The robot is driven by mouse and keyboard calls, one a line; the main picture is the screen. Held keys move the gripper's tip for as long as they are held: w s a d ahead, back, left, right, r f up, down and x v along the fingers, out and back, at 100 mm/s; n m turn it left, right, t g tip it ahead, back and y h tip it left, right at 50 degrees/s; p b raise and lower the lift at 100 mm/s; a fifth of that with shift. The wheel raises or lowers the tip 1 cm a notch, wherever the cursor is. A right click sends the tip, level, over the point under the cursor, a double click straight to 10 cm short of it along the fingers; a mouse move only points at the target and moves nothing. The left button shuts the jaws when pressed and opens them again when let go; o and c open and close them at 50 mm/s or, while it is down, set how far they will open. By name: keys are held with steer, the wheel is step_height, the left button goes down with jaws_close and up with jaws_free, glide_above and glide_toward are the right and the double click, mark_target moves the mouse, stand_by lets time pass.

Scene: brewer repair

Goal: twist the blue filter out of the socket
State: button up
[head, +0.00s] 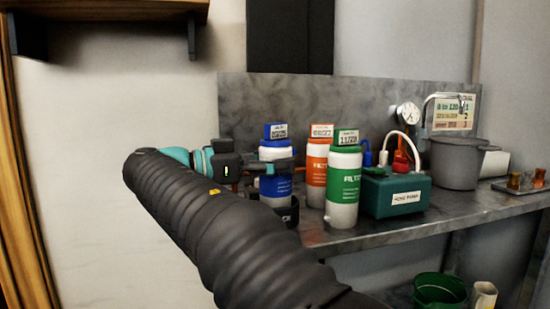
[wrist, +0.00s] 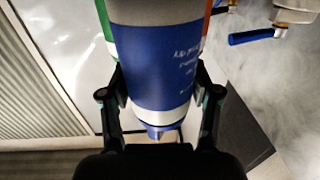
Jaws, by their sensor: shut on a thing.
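The blue filter (head: 275,185) is a blue and white cylinder with a label on top, upright at the left of the metal counter. A dark socket (head: 290,212) shows round its lower end; whether the filter is still seated in it cannot be told. My gripper (head: 272,168) reaches it from the left and is shut round its body. In the wrist view the filter (wrist: 155,65) fills the space between the two black fingers of my gripper (wrist: 158,105), one on each side. My arm hides part of the counter's left end.
An orange filter (head: 317,175) and a green filter (head: 344,190) stand close to the right of the blue one. A green box (head: 398,193), a gauge (head: 408,114) and a grey pot (head: 457,163) are further right. A green bucket (head: 438,290) is below the counter (head: 400,232).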

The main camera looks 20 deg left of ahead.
mark_target(267, 125)
steer(key=o, duration=1.4)
steer(key=shift+r, duration=0.1)
steer(key=shift+r+p, duration=2.7)
steer(key=shift+r, duration=0.75)
steer(key=shift+f, duration=0.1)
